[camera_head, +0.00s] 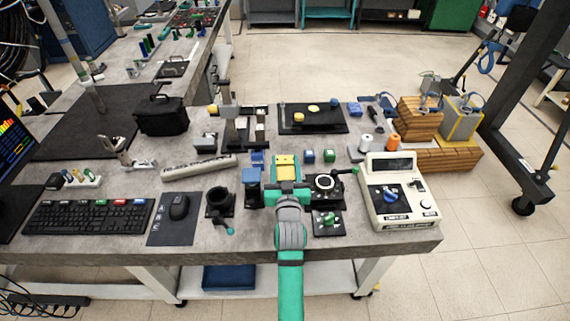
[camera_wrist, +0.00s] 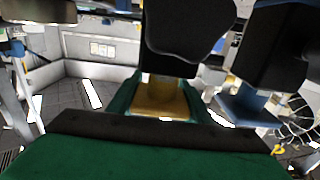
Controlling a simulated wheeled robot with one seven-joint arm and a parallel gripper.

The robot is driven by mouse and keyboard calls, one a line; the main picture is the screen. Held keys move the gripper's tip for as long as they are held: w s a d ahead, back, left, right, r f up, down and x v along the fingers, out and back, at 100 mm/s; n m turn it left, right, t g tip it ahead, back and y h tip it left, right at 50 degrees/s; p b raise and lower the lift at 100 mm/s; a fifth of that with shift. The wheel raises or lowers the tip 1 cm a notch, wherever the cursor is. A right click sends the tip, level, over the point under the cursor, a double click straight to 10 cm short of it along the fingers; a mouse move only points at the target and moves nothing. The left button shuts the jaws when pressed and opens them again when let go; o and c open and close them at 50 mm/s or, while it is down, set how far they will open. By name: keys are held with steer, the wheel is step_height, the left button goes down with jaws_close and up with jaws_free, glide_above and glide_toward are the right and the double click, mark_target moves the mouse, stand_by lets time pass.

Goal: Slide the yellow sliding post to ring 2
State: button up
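My gripper (camera_head: 287,185), at the end of my teal arm, is over the front middle of the bench. A yellow block (camera_head: 287,163) shows at its far end; I cannot tell if it belongs to the gripper or the bench. In the wrist view a yellow piece (camera_wrist: 158,103) with a short upright stem stands in a green frame, below a large dark part. I cannot tell whether it is the sliding post. A dark board (camera_head: 320,126) at the back carries a yellow disc (camera_head: 313,108) and a thin upright rod (camera_head: 282,114). No ring number is readable, and the fingertips are not clear.
A cream meter box (camera_head: 398,213) stands on the right, a dark ring fixture (camera_head: 324,183) just right of my gripper, and a black cup holder (camera_head: 219,203) to its left. A keyboard (camera_head: 89,217) and mouse (camera_head: 179,207) lie at left. Bare bench shows near the front edge.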

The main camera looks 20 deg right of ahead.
steer(key=shift+c, duration=1.4)
step_height(320, 180, up, 2)
steer(key=shift+r, duration=0.1)
steer(key=o, duration=1.5)
steer(key=v, duration=1)
steer(key=shift+s+a, duration=0.2)
steer(key=shift+s, duration=0.1)
steer(key=shift+s+d, duration=0.1)
